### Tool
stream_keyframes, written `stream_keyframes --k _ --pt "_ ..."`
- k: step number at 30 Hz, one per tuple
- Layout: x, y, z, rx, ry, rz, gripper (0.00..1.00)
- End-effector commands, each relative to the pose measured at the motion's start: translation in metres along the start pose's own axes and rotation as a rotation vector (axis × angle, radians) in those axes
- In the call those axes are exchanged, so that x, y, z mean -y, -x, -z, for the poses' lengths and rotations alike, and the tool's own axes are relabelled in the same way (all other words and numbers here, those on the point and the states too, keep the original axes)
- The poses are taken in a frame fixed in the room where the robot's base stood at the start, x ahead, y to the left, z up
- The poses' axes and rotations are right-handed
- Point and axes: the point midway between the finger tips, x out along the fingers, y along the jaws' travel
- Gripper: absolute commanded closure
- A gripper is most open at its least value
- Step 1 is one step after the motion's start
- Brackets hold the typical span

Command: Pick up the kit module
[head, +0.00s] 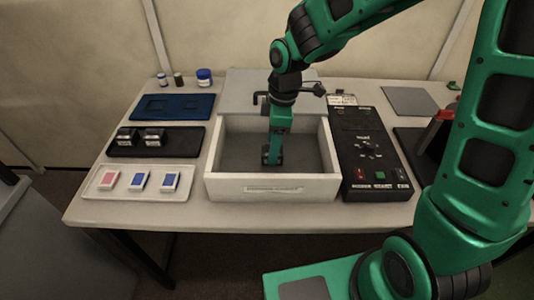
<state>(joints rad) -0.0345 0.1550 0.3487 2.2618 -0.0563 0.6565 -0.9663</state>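My gripper (271,158) points down inside the open white box (270,188) in the middle of the table. Its fingers look dark and small, and I cannot tell whether they are open or hold something. No object is clearly visible on the box floor. Two dark, silvery blocks, one on the left (126,136) and one on the right (153,136), sit on a black tray (180,142) left of the box. They may be modules, but I cannot tell which thing is the kit module. My gripper is well to the right of them.
A white tray (106,197) holds small white boxes with red or blue faces. A blue tray (200,106) lies behind the black one, with small jars (204,78) at the back. A black control panel (367,160) stands right of the box. A grey pad (410,100) lies farther right.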

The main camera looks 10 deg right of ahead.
Motion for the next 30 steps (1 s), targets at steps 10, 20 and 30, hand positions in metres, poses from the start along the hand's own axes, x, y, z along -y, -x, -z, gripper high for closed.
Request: stream_keyframes --k 10,20,30 --pt "0.0 -0.022 0.0 0.0 -0.001 -0.001 0.39" --pt "0.0 -0.021 -0.001 0.0 -0.001 -0.001 0.87" --pt "-0.001 -0.019 0.0 0.0 -0.002 -0.002 0.87"
